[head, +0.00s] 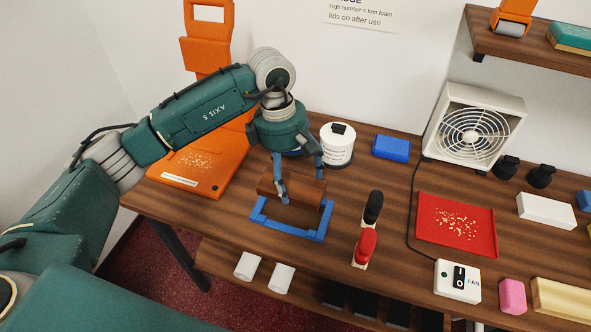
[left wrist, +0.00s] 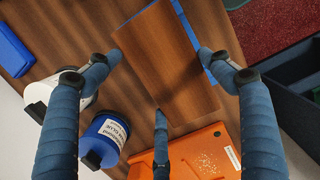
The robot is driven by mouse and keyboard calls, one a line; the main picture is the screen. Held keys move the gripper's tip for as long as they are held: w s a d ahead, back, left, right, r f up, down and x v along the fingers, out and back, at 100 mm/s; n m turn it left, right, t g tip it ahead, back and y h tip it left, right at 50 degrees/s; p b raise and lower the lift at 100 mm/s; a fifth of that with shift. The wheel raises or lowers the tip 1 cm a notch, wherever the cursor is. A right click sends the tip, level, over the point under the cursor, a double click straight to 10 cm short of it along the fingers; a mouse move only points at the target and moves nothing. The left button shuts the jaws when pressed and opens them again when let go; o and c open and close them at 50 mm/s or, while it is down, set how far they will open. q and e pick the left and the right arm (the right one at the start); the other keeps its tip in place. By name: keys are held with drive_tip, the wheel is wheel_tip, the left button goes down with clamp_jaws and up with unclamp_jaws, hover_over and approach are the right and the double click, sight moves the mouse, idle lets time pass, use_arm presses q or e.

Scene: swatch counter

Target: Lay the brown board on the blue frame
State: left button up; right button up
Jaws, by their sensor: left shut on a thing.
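The brown board (head: 305,191) is held by my left gripper (head: 301,188), whose fingers are shut on it from opposite sides. The board is over the far part of the blue frame (head: 287,233) on the counter and hides the frame's far side. I cannot tell whether it touches the frame. In the left wrist view the board (left wrist: 165,70) lies between the fingers of the left gripper (left wrist: 160,75), and a strip of the blue frame (left wrist: 187,25) shows past its edge. My right gripper is not in view.
An orange scale (head: 207,172) with crumbs is left of the frame. A white tub (head: 338,148), a blue-and-white glue tub (left wrist: 107,135) and a blue block (head: 391,147) stand behind.

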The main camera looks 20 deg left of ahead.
use_arm(q)
drive_tip(key=shift+w+f, duration=0.1)
drive_tip(key=shift+f, duration=0.15)
drive_tip(key=shift+f+b, duration=0.6)
drive_tip(key=shift+f, duration=0.35)
wheel_tip(320, 180, down, 4)
drive_tip(key=b, duration=0.2)
drive_tip(key=shift+f+b, duration=0.15)
drive_tip(key=shift+b, duration=0.15)
drive_tip(key=shift+f+b, duration=0.5)
drive_tip(key=shift+f, duration=0.1)
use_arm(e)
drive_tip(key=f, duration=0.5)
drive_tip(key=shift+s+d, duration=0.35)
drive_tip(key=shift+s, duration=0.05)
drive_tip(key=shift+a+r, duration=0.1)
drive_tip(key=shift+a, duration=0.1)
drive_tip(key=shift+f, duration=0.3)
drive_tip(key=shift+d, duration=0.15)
use_arm(q)
drive_tip(key=shift+f+b, duration=0.1)
drive_tip(key=shift+b, duration=0.35)
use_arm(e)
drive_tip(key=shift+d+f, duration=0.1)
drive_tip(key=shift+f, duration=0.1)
